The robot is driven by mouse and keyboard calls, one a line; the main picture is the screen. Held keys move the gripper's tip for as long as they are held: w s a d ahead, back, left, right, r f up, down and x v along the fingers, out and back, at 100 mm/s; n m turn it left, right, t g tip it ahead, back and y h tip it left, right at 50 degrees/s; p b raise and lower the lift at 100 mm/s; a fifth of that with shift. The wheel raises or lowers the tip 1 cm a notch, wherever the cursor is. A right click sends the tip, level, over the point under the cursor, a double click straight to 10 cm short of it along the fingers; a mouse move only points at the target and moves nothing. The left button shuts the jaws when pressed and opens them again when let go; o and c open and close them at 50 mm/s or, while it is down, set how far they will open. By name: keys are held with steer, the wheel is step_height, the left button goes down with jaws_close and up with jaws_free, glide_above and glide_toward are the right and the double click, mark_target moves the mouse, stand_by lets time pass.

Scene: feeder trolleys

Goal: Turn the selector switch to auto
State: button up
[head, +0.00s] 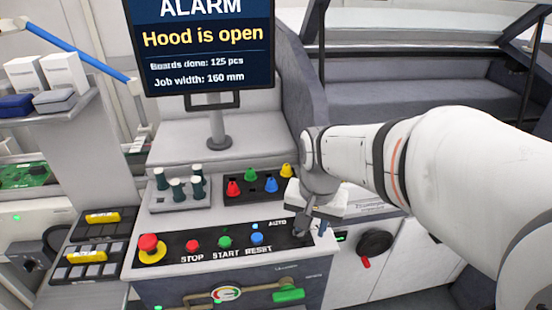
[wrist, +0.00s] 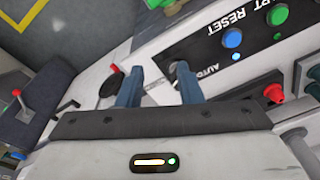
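The black control strip (head: 208,244) on the console front has an AUTO label at its right end. My gripper (head: 309,228) is low over that end, just right of the label, and hides the selector switch in the head view. In the wrist view my gripper (wrist: 158,72) is open, with its two blue fingers apart and nothing clearly between them. A small dark grey shape at the right fingertip, beside the AUTO label, may be the selector (wrist: 178,67). Its setting and whether the finger touches it cannot be told.
On the strip are a red emergency button (head: 148,243), a STOP button (head: 192,245), a green START button (head: 225,242) and a blue RESET button (head: 257,239). Coloured connectors (head: 271,184) stand behind. The screen (head: 203,45) reads "ALARM, Hood is open". A black rotary handle (head: 375,243) is at right.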

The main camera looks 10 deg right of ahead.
steer(key=w+m+p, duration=0.1)
steer(key=w+m, duration=0.1)
steer(key=w+m+g, duration=0.1)
steer(key=w+m, duration=0.1)
steer(key=w+m+p, duration=0.1)
steer(key=w+m, duration=0.1)
steer(key=w, duration=0.1)
steer(key=shift+r+p, duration=0.25)
steer(key=shift+p, duration=0.1)
steer(key=shift+w+f, duration=0.25)
steer(key=shift+m, duration=0.3)
step_height(320, 180, down, 8)
steer(key=shift+r, duration=0.2)
steer(key=shift+c, duration=0.3)
jaws_close()
